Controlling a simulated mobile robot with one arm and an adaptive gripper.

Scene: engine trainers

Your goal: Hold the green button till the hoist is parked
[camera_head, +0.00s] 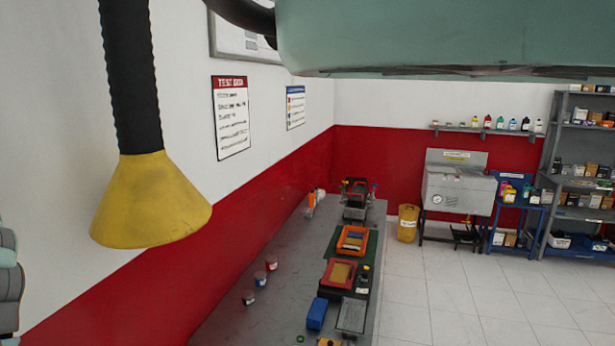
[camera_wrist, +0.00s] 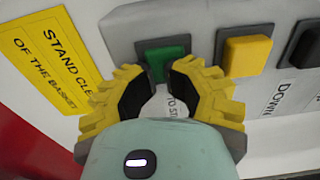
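The green button (camera_wrist: 163,57) is a square cap on a grey control panel (camera_wrist: 205,25) in the wrist view. My gripper (camera_wrist: 163,76) has yellow ribbed fingers with dark pads. They stand apart with nothing between them, and a white label shows through the gap. The fingertips are at the lower edge of the green button; I cannot tell whether they touch it or whether it is pressed in. The hoist is not recognisable in either view, and my gripper is not seen in the head view.
A yellow button (camera_wrist: 245,55) and a black button (camera_wrist: 306,46) sit right of the green one. A yellow "stand clear" sign (camera_wrist: 45,62) is at left. In the head view, a grey bench (camera_head: 268,315) holds trays and parts, a yellow hood (camera_head: 150,205) hangs left, and tiled floor is clear at right.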

